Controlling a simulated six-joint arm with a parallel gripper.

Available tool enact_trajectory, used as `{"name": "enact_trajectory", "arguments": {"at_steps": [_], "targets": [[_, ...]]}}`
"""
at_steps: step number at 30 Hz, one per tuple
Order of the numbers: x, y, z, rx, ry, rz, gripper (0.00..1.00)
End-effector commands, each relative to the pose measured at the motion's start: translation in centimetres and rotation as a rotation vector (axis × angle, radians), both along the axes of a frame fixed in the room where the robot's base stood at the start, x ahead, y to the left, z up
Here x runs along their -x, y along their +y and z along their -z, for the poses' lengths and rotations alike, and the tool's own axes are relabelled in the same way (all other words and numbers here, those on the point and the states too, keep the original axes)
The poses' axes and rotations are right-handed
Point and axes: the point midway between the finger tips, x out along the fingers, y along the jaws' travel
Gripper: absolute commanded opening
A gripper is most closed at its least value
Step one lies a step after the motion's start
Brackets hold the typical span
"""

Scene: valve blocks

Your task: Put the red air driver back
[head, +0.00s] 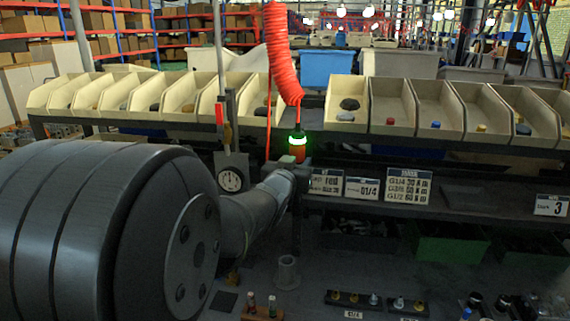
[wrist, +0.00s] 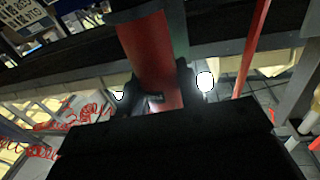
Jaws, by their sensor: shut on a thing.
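The red air driver (head: 297,151) hangs upright below a coiled red hose (head: 281,52), in front of the bin shelf in the head view. A green ring glows near its top. In the wrist view the red driver body (wrist: 148,50) runs up between my dark jaws. My gripper (wrist: 152,92) is shut on it. In the head view my arm reaches from the left to the driver's lower part, and the jaws are hard to make out there. The driver's lower end and any holder for it are hidden or too small to tell.
A row of beige bins (head: 441,107) stands behind. A dial gauge (head: 231,180) hangs left of the driver. Label cards (head: 408,186) line the shelf edge to the right. A grey cylinder (head: 287,272) and fitting racks (head: 352,300) stand on the bench below.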

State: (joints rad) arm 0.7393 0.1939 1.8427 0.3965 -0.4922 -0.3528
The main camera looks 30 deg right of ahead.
Motion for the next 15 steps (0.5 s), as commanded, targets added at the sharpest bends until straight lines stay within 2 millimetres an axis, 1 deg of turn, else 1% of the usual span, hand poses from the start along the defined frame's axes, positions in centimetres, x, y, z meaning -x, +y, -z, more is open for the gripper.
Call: {"name": "enact_trajectory", "arguments": {"at_steps": [5,8,11,15], "targets": [[-0.4,-0.7,0.8,0.001,-0.004,0.098,0.0],[-0.7,-1.0,1.9,0.0,-0.001,0.17,0.0],[-1.0,-1.2,3.4,0.001,0.0,0.261,0.0],[-1.6,-0.9,6.5,0.002,0.004,0.405,0.0]]}}
